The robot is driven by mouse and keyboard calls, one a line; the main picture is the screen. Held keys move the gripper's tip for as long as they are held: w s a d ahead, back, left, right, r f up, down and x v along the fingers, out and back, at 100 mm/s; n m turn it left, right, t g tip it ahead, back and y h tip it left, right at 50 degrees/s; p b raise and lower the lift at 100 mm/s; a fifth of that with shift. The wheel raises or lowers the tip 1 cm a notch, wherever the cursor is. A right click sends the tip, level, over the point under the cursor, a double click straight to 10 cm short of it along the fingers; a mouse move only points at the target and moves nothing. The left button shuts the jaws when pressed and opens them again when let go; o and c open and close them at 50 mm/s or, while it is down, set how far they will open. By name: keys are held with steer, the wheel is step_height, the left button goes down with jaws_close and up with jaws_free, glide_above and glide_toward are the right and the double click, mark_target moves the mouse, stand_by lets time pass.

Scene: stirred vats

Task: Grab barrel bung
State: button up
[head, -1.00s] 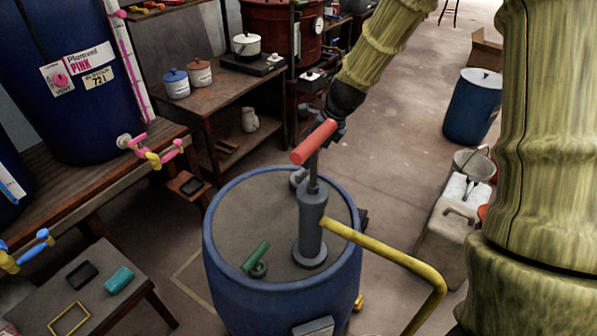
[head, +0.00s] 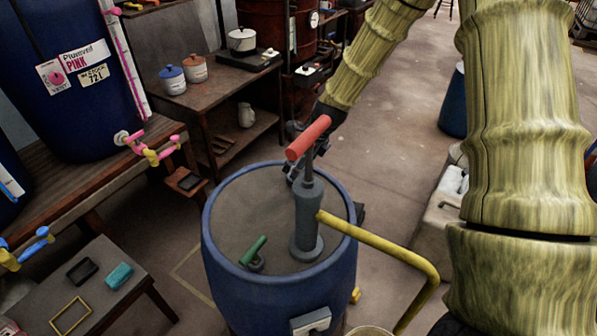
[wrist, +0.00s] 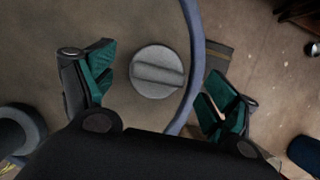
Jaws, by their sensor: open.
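The barrel bung (wrist: 158,72) is a round grey cap with a raised bar across it, set in the barrel's top close to the rim, in the wrist view. My gripper (wrist: 160,79) is open, with teal-padded fingers on either side of the bung and apart from it. The left finger is over the barrel top, the right one beyond the rim. The blue barrel (head: 262,292) stands in the middle of the head view. There, my dark gripper is behind the hand pump (head: 308,215), which partly hides it, and the bung cannot be made out clearly.
The pump has a red handle (head: 308,138) and a yellow spout pipe (head: 385,252) reaching right. A green-handled fitting (head: 253,252) sits on the barrel top. A bench with blue vats (head: 70,75) is at left, a low table (head: 90,285) at front left. Floor shows behind the barrel.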

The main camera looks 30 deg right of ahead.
steer(key=shift+x, duration=0.95)
steer(key=shift+s, duration=0.1)
steer(key=c, duration=1.2)
